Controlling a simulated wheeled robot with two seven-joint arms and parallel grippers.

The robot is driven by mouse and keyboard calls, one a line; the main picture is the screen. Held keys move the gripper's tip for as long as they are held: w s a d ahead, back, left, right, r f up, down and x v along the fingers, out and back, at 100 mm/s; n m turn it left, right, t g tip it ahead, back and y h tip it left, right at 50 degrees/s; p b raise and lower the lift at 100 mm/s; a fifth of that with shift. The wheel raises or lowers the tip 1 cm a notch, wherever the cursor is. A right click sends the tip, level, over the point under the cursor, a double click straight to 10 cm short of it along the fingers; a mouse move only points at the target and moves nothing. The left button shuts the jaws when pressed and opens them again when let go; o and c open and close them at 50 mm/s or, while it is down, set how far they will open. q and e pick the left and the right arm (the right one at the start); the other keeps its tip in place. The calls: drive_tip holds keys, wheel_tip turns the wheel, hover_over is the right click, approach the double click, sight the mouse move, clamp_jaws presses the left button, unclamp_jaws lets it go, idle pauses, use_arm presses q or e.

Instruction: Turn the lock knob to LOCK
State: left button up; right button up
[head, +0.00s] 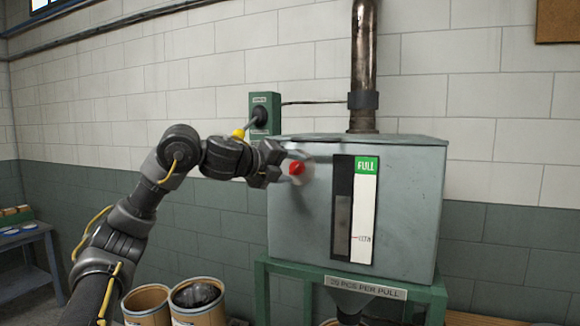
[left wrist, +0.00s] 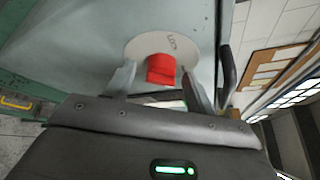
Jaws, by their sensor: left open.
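The red lock knob (head: 296,168) sits on a round pale plate on the front of the grey-green metal box (head: 412,205). In the left wrist view the knob (left wrist: 161,69) stands on its round plate (left wrist: 190,45), which carries partly readable lettering. My left gripper (head: 282,165) is open at the knob. In the left wrist view its fingers (left wrist: 160,85) are on either side of the knob, with the knob between them; I cannot tell whether they touch it. My right gripper is not in view.
A gauge with a green FULL label (head: 366,166) is on the box front, right of the knob. A green switch box (head: 264,112) is on the wall behind. A green stand (head: 350,279) carries the box. Open drums (head: 198,300) stand below my left arm.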

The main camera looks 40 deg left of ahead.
use_arm(q)
drive_tip(key=shift+w, duration=0.1)
